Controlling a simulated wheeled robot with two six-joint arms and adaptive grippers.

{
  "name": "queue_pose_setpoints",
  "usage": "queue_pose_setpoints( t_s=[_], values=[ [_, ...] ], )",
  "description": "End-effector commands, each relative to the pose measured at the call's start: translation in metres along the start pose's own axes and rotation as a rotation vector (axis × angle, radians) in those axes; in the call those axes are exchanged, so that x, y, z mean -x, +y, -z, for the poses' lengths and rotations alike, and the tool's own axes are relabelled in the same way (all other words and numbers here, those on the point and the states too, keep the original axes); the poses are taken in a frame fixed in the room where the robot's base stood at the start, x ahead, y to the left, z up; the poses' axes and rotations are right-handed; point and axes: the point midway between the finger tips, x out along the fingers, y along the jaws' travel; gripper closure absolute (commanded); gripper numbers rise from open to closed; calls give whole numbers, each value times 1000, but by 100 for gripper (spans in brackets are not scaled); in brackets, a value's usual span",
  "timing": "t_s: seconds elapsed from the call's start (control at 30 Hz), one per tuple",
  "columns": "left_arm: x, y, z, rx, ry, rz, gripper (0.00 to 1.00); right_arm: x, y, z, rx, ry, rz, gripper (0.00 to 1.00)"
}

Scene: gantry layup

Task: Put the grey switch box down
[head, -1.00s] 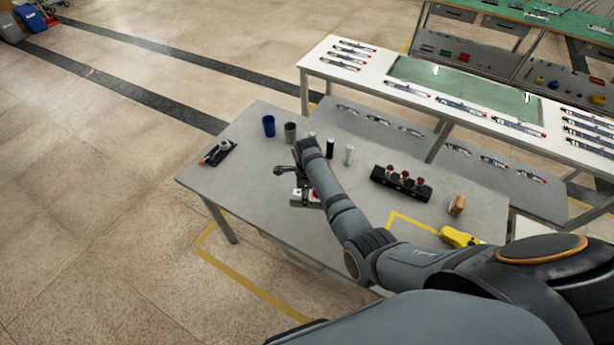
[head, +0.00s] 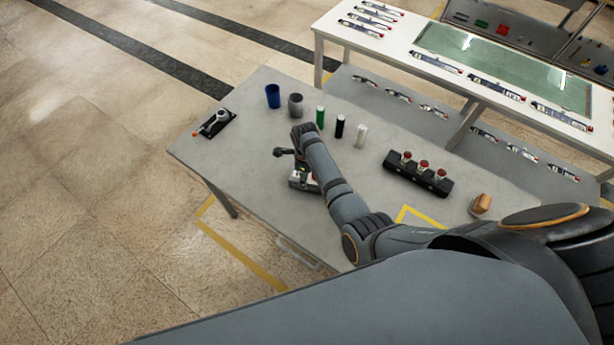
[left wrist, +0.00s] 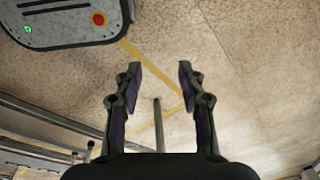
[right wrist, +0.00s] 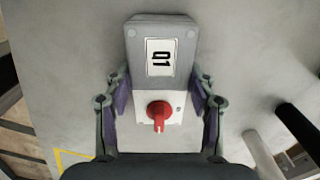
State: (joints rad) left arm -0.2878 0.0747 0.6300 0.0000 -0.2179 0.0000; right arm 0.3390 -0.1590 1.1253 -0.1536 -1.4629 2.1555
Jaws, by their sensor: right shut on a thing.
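The grey switch box (right wrist: 160,60) fills the middle of the right wrist view. It has a white label reading 01 and a red rotary knob (right wrist: 158,114) on a pale lower panel. My right gripper (right wrist: 160,92) is shut on it, one finger along each side. In the head view the switch box (head: 303,181) shows partly below my right arm, over the near part of the grey table (head: 255,165). I cannot tell whether its underside touches the table. My left gripper (left wrist: 160,75) is open and empty above the floor in the left wrist view.
A blue cup (head: 272,96), a grey cup (head: 296,105) and green, black and white cylinders stand behind the box. A black block with red knobs (head: 418,176) and a brown block (head: 480,205) lie right. A black tool holder (head: 215,124) sits left. Table between is bare.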

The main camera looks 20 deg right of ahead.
Motion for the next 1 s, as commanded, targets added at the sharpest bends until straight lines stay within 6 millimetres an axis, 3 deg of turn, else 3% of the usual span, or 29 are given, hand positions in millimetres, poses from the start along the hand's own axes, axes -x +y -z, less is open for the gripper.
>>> queue_pose_setpoints(
  t_s=[0.1, 0.27, 0.3, 0.43, 0.8, 1.0],
  values=[
    [1, 4, 6, 3, 9, -5, 60, 0, 1, 0, 0, 0, -1, 92],
    [-2, -2, -12, -2, -18, 2, 60, -5, 0, 0, 0, 0, -2, 92],
    [0, -3, -18, -3, -27, 4, 60, -4, 1, 0, 0, 0, -2, 39],
    [0, -5, -26, -4, -40, 6, 60, -4, 0, 0, 0, 0, -2, 21],
    [3, -5, -14, -3, -21, 5, 60, 3, 0, 0, 0, -1, -1, 21],
    [43, -7, -7, -3, -20, 5, 60, 42, 0, 0, 0, -1, -1, 21]
  ],
)
